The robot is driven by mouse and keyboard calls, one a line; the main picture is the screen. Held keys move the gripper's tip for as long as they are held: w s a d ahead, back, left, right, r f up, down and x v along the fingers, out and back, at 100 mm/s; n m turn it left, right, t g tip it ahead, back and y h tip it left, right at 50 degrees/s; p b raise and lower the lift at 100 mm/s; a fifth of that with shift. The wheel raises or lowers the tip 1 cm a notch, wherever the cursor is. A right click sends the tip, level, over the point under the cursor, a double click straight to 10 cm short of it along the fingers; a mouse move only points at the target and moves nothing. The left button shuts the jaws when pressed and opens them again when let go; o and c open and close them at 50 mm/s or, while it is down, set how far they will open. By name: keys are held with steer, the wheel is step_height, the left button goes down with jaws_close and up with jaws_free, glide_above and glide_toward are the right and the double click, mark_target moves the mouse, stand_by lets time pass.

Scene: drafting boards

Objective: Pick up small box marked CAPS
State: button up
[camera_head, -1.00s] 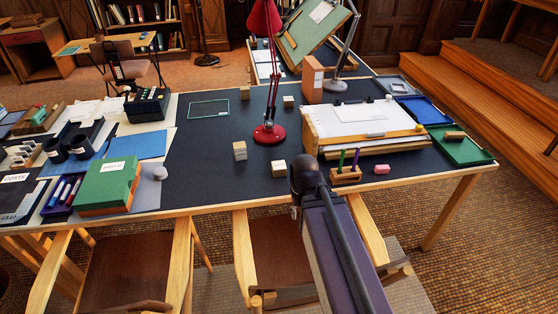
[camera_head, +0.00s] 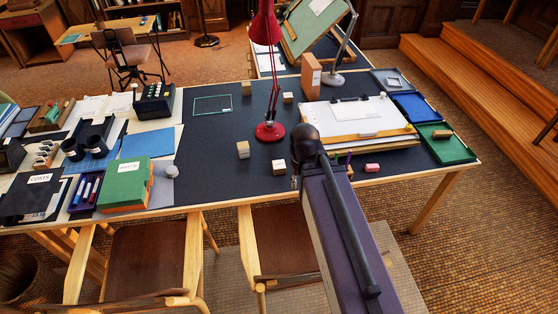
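Several small pale wooden boxes stand on the dark table top. One small box (camera_head: 279,167) is near the front edge, just left of my arm. Another small box (camera_head: 243,149) is left of the red lamp's base. Two more stand farther back, a small box (camera_head: 247,88) and a small box (camera_head: 288,97). Some faces seem to carry light labels, but the print is too small to read, so I cannot tell which is marked CAPS. My arm reaches up over the front edge from below. My gripper is not clearly visible; the arm hides that area.
A red lamp (camera_head: 270,131) stands mid-table behind the nearer boxes. A drawing board (camera_head: 352,118), a blue tray (camera_head: 416,107) and a green tray (camera_head: 446,146) are right. A green box file (camera_head: 124,183) is left. Two chairs, including one (camera_head: 279,243), stand at the front edge.

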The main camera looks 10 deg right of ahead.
step_height(320, 180, up, 10)
steer(key=p, duration=0.8)
steer(key=shift+p, duration=0.35)
steer(key=shift+o, duration=1.2)
steer(key=shift+s+f, duration=0.1)
